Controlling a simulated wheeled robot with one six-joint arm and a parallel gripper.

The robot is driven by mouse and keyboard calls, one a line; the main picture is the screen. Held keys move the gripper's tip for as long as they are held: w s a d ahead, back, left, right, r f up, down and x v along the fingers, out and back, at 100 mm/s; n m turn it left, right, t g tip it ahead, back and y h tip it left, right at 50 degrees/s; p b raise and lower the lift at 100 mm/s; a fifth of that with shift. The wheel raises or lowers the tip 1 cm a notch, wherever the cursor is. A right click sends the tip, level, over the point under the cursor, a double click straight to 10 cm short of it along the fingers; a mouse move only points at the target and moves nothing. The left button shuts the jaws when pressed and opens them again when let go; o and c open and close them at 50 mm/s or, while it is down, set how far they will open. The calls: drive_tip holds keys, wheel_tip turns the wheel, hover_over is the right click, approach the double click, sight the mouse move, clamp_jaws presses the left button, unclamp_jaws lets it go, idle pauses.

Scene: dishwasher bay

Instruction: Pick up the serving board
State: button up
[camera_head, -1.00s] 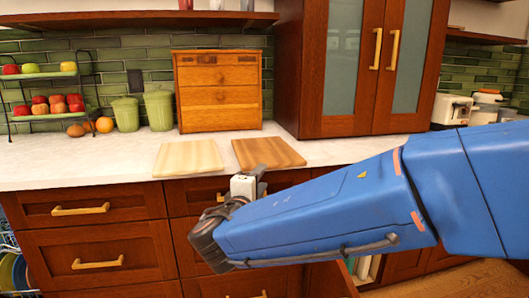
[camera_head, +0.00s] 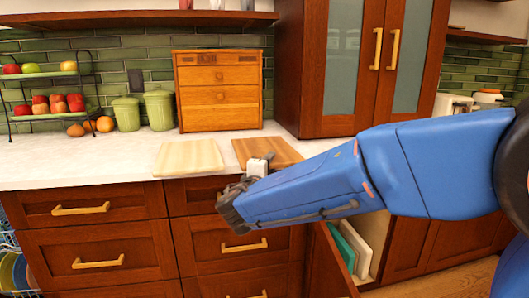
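Two flat wooden boards lie side by side on the white counter in the head view: a pale board (camera_head: 188,156) on the left and a darker brown board (camera_head: 270,147) on the right. The frames do not show which one is the serving board. My blue arm reaches in from the right, and the finger opening is too small to make out.
A wooden drawer box (camera_head: 219,90) stands behind the boards, with green canisters (camera_head: 159,110) and a tiered fruit rack (camera_head: 48,117) to its left. A tall cabinet (camera_head: 340,70) rises at the right. Below, an open cabinet door (camera_head: 330,265) exposes upright boards or trays (camera_head: 352,247).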

drive_tip(key=shift+x, duration=1.15)
drive_tip(key=shift+c, duration=0.6)
clamp_jaws()
drive_tip(key=shift+r, duration=0.2)
